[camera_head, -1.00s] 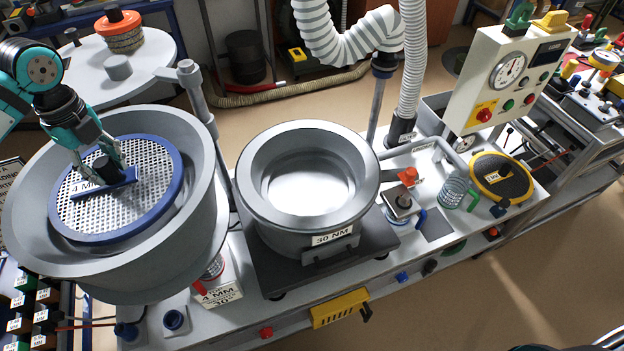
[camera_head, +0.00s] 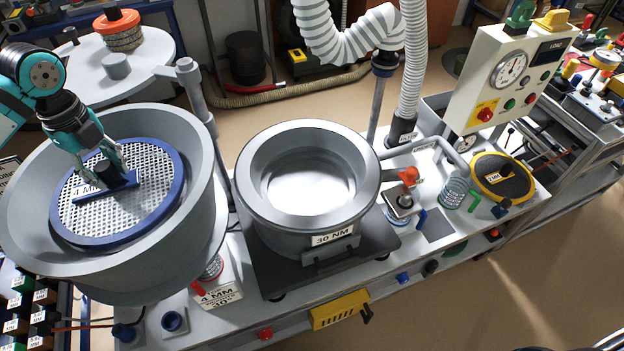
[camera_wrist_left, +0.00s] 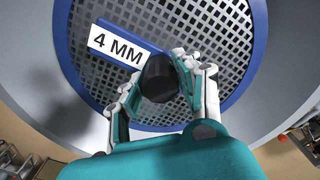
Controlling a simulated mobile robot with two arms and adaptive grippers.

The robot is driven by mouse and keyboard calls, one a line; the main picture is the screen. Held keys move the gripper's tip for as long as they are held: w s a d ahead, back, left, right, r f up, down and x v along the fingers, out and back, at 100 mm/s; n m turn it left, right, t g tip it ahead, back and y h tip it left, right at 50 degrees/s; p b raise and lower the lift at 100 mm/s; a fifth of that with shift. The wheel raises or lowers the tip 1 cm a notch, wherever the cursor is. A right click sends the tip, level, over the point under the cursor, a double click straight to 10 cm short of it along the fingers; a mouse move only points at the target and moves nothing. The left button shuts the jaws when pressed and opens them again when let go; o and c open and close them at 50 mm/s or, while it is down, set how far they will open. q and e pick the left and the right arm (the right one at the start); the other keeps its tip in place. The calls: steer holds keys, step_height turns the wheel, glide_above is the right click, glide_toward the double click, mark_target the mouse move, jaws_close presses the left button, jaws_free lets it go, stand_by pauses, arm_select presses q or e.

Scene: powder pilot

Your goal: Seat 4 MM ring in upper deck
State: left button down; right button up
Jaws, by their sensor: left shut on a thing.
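The 4 MM ring (camera_head: 152,182) is a perforated metal screen with a blue rim, a blue crossbar and a black knob (camera_head: 104,177). My left gripper (camera_head: 106,168) is shut on the knob from above. The ring is within the wide grey bowl-like deck (camera_head: 212,215) at the left, nearly level. I cannot tell whether its rim rests on the deck's inside. The left wrist view shows the white "4 MM" label (camera_wrist_left: 116,46) on the crossbar, with the knob (camera_wrist_left: 159,78) between the fingers. My right gripper is not in view.
A grey bowl labelled "30 NM" (camera_head: 308,128) stands right of the deck. A grey post (camera_head: 197,95) rises behind, between them. A white hose (camera_head: 412,60) and a control panel (camera_head: 508,80) stand farther right. A round white table (camera_head: 150,50) is behind the deck.

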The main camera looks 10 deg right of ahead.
mark_target(113, 180)
arm_select(q)
steer(key=shift+f+b, duration=1.05)
steer(key=shift+f, duration=0.55)
steer(key=c, duration=0.8)
jaws_free()
steer(key=c, duration=0.3)
steer(key=shift+r+p, duration=4.2)
steer(key=shift+r, duration=1.75)
steer(key=shift+f, duration=0.1)
